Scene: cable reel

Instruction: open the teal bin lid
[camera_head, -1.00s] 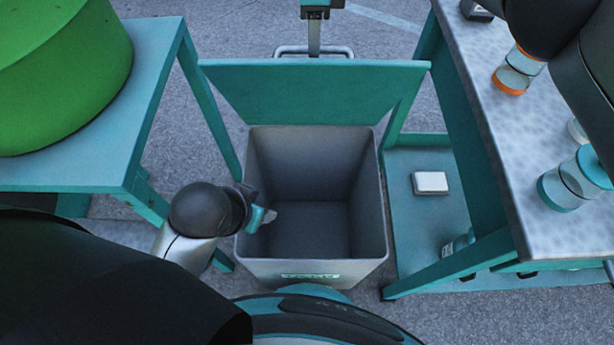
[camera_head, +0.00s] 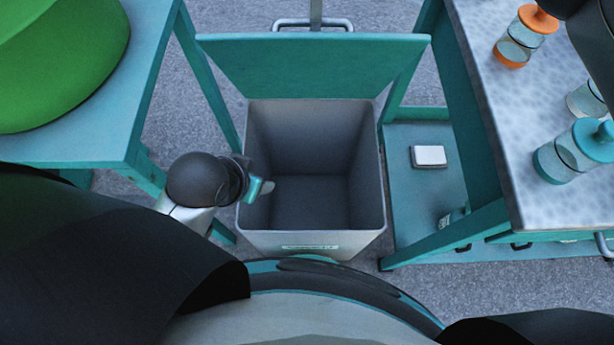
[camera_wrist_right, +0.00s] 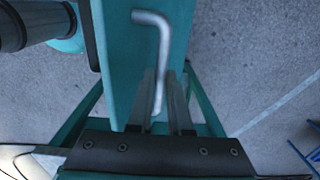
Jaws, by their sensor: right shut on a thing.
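The grey bin (camera_head: 312,240) stands on the floor in the middle of the head view, its inside empty. Its teal lid (camera_head: 315,66) is raised and tilted up at the far side, leaving the mouth uncovered. A metal bar handle (camera_head: 340,25) sticks out past the lid's far edge. My right gripper (camera_head: 316,18) is at this handle, mostly cut off by the top edge. In the right wrist view, its fingers close around the handle (camera_wrist_right: 160,50) beside the teal lid (camera_wrist_right: 125,60). My left gripper (camera_head: 266,187) is by the bin's left wall; its jaw gap is unclear.
A teal table (camera_head: 75,140) with a green drum (camera_head: 60,60) stands at the left. A speckled worktop (camera_head: 490,110) with jars (camera_head: 572,155) is at the right, above a teal shelf (camera_head: 415,215) holding a white box (camera_head: 428,156). The bin stands between them.

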